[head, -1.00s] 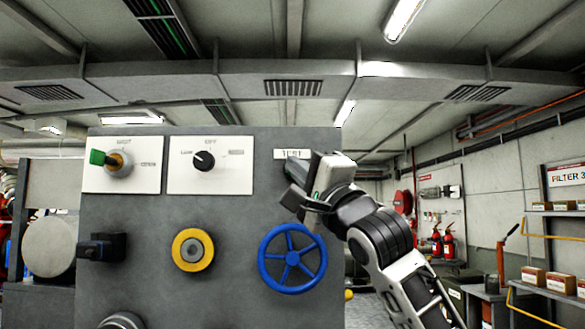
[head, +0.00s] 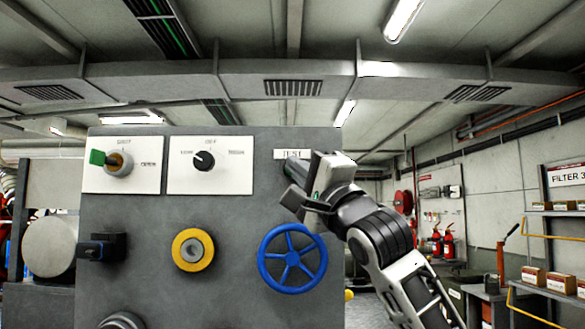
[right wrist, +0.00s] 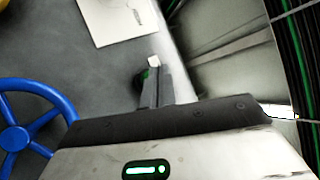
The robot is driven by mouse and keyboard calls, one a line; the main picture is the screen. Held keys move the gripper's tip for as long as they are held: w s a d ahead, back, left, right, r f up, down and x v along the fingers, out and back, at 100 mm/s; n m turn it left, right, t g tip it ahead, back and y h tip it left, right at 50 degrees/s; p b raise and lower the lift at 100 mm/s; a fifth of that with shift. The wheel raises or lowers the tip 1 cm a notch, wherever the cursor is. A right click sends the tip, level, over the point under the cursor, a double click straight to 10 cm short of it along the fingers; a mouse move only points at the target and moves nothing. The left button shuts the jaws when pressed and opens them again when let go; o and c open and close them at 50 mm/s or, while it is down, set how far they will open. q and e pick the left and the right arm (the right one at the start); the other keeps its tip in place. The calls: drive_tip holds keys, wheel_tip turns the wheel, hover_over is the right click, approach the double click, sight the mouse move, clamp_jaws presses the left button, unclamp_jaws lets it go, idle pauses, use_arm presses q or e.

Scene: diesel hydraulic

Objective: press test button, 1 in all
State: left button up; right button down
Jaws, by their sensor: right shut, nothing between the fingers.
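The grey panel (head: 240,215) carries a white TEST label (head: 288,154) near its top right corner. My right gripper (head: 293,170) is shut and empty, its fingers pointing at the panel just below that label. The test button is hidden behind the gripper in the head view. In the right wrist view, a small green part in a dark collar (right wrist: 142,77) shows just beside my shut fingers (right wrist: 156,88), partly covered by them; it looks like the button. I cannot tell whether the fingertips touch the button. My left gripper is not in view.
A blue handwheel (head: 292,259) sits below my right gripper. Shelves with boxes (head: 548,280) stand far right.

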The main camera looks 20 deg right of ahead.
drive_tip(key=shift+w, duration=0.1)
drive_tip(key=shift+w+d+p, duration=0.1)
drive_tip(key=shift+w+p, duration=0.2)
drive_tip(key=shift+w+d+p, duration=0.15)
drive_tip(key=shift+w+p, duration=0.3)
drive_tip(key=shift+w, duration=0.05)
idle(0.7)
drive_tip(key=shift+s, duration=0.1)
drive_tip(key=shift+s+a+b, duration=0.25)
drive_tip(key=shift+s+b, duration=0.15)
drive_tip(key=shift+s, duration=0.4)
drive_tip(key=s, duration=0.2)
drive_tip(key=s+a+b, duration=0.1)
drive_tip(key=s, duration=0.1)
drive_tip(key=shift+s+a, duration=0.2)
drive_tip(key=shift+s, duration=0.2)
